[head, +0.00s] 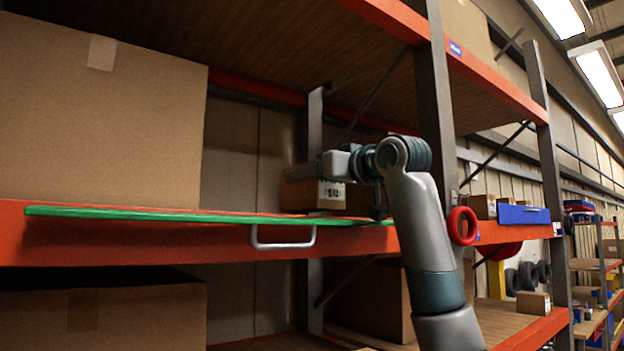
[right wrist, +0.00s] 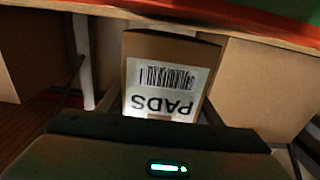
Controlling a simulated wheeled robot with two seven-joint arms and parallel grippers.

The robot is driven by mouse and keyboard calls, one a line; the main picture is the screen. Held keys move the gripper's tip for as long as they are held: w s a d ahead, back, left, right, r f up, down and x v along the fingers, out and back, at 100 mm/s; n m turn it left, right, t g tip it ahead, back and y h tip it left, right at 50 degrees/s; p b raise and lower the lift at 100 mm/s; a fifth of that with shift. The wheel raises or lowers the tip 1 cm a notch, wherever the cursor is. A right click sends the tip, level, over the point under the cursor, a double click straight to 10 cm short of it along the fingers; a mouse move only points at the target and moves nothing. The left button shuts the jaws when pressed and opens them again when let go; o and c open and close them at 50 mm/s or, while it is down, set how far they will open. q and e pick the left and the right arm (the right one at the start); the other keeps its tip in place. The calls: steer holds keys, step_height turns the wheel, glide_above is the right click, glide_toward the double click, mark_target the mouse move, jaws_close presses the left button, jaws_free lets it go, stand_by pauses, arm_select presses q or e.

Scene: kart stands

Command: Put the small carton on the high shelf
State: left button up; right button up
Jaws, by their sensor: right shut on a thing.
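The small carton (head: 302,194) is a brown box with a white label, seen in the head view above the orange shelf beam (head: 100,242). In the right wrist view the carton (right wrist: 160,47) fills the middle, its "PADS" label and barcode upside down. My right gripper (head: 322,170) reaches over from the right and is shut on the carton; its fingers are mostly hidden in the head view. I cannot tell whether the carton touches the shelf surface. My left gripper is not in view.
A large carton (head: 95,120) stands on the shelf at left. A green-edged panel (head: 150,214) with a pale handle (head: 283,245) runs along the shelf front. A grey upright (head: 437,80) stands close to my arm. A red ring (head: 462,212) hangs beside it. Another shelf is overhead.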

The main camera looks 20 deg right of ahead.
steer(key=shift+w+f, duration=0.1)
steer(key=shift+f, duration=0.2)
steer(key=o, duration=1.4)
steer(key=shift+a+f, duration=0.1)
steer(key=shift+f, duration=0.1)
steer(key=shift+r+p, duration=0.35)
steer(key=shift+r, duration=0.2)
steer(key=shift+w+r+p, duration=0.1)
steer(key=shift+r+p, duration=0.2)
steer(key=shift+s+d+f+b, duration=0.25)
steer(key=shift+s+b, duration=0.25)
steer(key=shift+b, duration=0.1)
steer(key=shift+s+d+f+b, duration=0.25)
steer(key=shift+s+b, duration=0.2)
steer(key=shift+b, duration=0.15)
steer(key=b+v, duration=0.1)
steer(key=v, duration=0.1)
steer(key=b+v, duration=0.1)
steer(key=v, duration=0.2)
steer(key=b+v, duration=0.1)
steer(key=v, duration=0.2)
steer(key=shift+r, duration=0.4)
steer(key=shift+b+v, duration=0.4)
steer(key=shift+v, duration=0.6)
